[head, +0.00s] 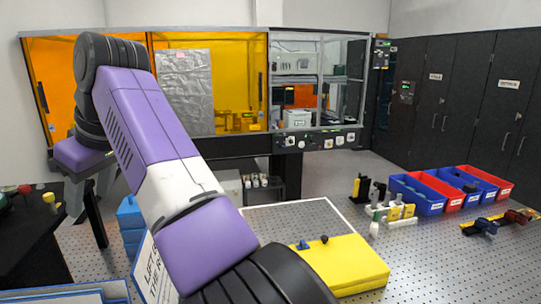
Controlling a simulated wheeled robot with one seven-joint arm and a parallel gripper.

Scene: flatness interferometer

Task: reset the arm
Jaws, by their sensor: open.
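My arm, purple and white with black joints, rises from the bottom middle of the head view to the upper left and bends down there. At its end my gripper (90,191) hangs below a purple wrist part, with two grey fingers apart. I see nothing between them. The gripper appears in front of the left end of the enclosure, well to the left of the yellow box. The arm hides part of the enclosure front and of the table.
An enclosure with orange panels (230,85) stands at the back. A yellow box (345,268) lies on the perforated table (440,270). Blue bins (415,198) and red bins (438,190) stand at right. Blue drawers (130,222) stand at left. Black cabinets (460,90) line the right wall.

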